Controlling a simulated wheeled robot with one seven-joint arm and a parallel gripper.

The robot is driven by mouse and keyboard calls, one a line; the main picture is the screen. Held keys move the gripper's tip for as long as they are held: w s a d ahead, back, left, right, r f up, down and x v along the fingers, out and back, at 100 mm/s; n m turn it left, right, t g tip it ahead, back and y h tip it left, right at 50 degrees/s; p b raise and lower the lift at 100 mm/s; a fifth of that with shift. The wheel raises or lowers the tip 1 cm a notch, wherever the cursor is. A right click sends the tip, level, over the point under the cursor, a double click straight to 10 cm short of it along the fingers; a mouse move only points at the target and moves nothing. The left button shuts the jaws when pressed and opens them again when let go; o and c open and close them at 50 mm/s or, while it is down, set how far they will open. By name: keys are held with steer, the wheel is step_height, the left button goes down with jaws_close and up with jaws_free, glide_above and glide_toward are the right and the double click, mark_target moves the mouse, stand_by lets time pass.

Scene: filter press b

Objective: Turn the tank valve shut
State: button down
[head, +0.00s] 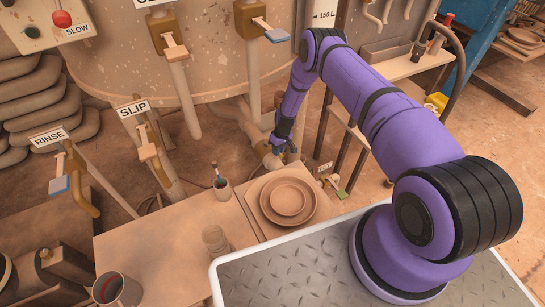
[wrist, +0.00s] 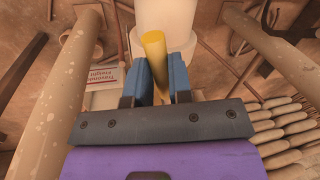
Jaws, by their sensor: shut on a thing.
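The big dusty tank (head: 225,70) stands at the back in the head view. My gripper (head: 282,150) reaches down beside its lower right edge. In the wrist view my gripper (wrist: 155,75) has its blue fingers closed on a yellow lever (wrist: 154,45), which I take to be the tank valve's handle. The lever stands between the fingers, slightly tilted, in front of a pale cylinder (wrist: 165,15). The valve body is mostly hidden by the gripper in the head view, and I cannot tell how far it is turned.
Labelled pipe valves, SLIP (head: 133,108) and RINSE (head: 48,137), hang at left. Stacked bowls (head: 288,197) and a brush cup (head: 222,186) stand on the table below.

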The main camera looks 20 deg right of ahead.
steer(key=w+d+n+g+h, duration=0.1)
steer(key=w+d+n, duration=0.3)
steer(key=w+n, duration=0.5)
steer(key=shift+d+n+h, duration=0.4)
steer(key=shift+n+h, duration=0.3)
steer(key=shift+n, duration=2.6)
steer(key=shift+w, duration=0.1)
steer(key=c, duration=1)
jaws_free()
steer(key=shift+c, duration=0.2)
